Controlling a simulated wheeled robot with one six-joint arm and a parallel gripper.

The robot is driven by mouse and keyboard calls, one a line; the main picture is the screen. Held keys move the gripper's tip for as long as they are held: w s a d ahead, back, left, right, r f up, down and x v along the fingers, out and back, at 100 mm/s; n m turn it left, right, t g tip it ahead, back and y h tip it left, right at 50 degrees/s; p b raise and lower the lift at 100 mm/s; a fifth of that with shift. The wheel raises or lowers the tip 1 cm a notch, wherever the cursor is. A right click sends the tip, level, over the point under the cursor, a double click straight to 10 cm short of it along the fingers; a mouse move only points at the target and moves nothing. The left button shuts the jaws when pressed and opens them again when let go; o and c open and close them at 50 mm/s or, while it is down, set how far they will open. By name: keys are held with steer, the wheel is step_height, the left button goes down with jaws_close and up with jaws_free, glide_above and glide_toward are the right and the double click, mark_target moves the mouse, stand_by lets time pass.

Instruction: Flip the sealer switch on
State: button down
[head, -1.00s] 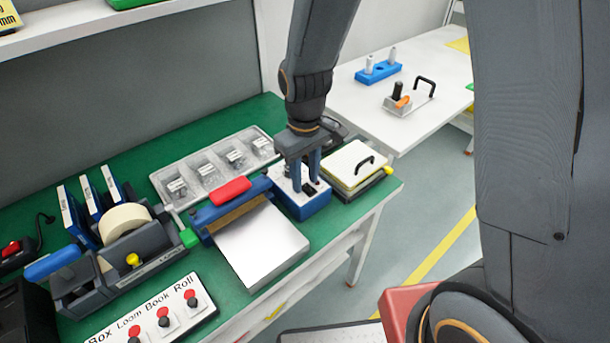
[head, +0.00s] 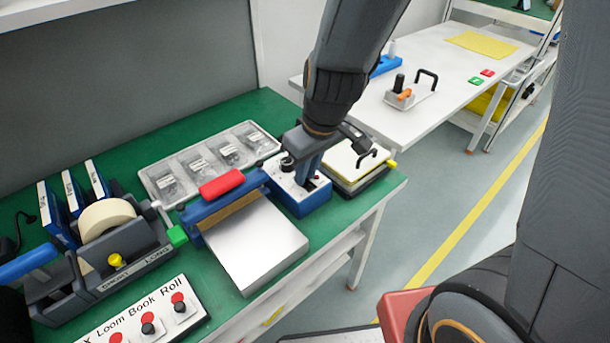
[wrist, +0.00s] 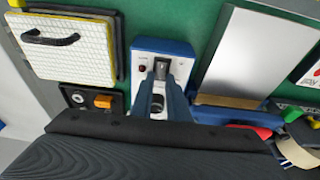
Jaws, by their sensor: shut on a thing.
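A blue box with a white top (head: 320,199) stands on the green bench, right of the sealer. In the wrist view the box (wrist: 180,46) shows a small red lamp and a dark upright switch (wrist: 162,68). The sealer has a blue bar with a red handle (head: 222,187) and a silver plate (head: 258,250). My gripper (head: 309,178) reaches down onto the box top. In the wrist view my gripper (wrist: 161,82) has its two fingers closed in on the switch from both sides. The fingers hide part of the switch, so its position is hard to tell.
A padded press (head: 352,162) with a black handle stands close right of the box. A black unit with an orange rocker (wrist: 103,101) sits near it. A clear parts tray (head: 210,163) lies behind the sealer. A tape dispenser (head: 125,255) stands left.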

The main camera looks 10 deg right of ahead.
mark_target(312, 187)
steer(key=shift+r, duration=0.1)
steer(key=c, duration=1.7)
jaws_free()
steer(key=shift+p+v, duration=0.5)
steer(key=shift+v, duration=3.4)
steer(key=shift+s, duration=0.1)
